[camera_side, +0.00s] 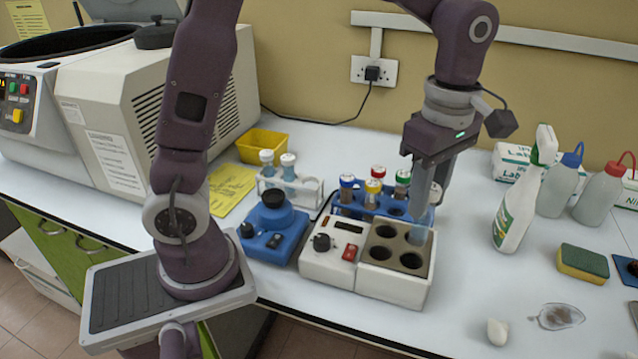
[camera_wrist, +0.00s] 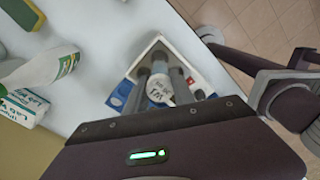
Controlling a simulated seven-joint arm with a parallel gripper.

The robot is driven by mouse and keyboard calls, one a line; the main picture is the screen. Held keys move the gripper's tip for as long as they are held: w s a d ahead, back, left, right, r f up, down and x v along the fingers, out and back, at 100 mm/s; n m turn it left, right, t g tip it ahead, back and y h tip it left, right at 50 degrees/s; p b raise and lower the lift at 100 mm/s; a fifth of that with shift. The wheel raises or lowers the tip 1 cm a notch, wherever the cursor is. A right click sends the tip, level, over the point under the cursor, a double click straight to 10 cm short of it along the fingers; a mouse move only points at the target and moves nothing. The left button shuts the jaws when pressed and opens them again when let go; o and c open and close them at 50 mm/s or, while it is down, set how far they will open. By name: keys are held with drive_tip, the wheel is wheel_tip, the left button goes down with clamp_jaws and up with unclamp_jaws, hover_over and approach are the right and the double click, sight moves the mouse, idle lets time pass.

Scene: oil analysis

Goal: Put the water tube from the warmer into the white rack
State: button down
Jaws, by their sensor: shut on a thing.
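My gripper (camera_side: 428,198) is above the back right well of the warmer (camera_side: 340,272), shut on the water tube (camera_side: 418,236). The tube is upright and pale blue, its lower end at that well; I cannot tell how deep it sits. In the wrist view the tube's white, marked cap (camera_wrist: 160,88) lies between the two fingers of my gripper (camera_wrist: 161,82). In the side view the fingers hide the cap. The white rack (camera_side: 312,192) stands behind and left of the warmer, with two white-capped tubes (camera_side: 289,170) at its left and free room at its right.
A blue rack (camera_side: 348,212) with several colour-capped tubes stands just behind the warmer. A blue mixer (camera_side: 272,222) stands left of the warmer, in front of the white rack. A spray bottle (camera_side: 518,205) and a sponge (camera_side: 583,262) are at the right. A yellow bin (camera_side: 262,147) is behind.

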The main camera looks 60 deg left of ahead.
idle(0.3)
wheel_tip(320, 180, up, 5)
drive_tip(key=shift+r, duration=0.15)
drive_tip(key=s+a+n, duration=0.3)
drive_tip(key=a+n, duration=0.1)
drive_tip(key=a, duration=1.1)
drive_tip(key=s+a+n, duration=0.2)
drive_tip(key=a+n, duration=0.3)
drive_tip(key=a, duration=1)
wheel_tip(320, 180, down, 17)
drive_tip(key=shift+s+a, duration=0.4)
drive_tip(key=shift+s, duration=0.05)
drive_tip(key=c, duration=1)
unclamp_jaws()
drive_tip(key=shift+r, duration=0.1)
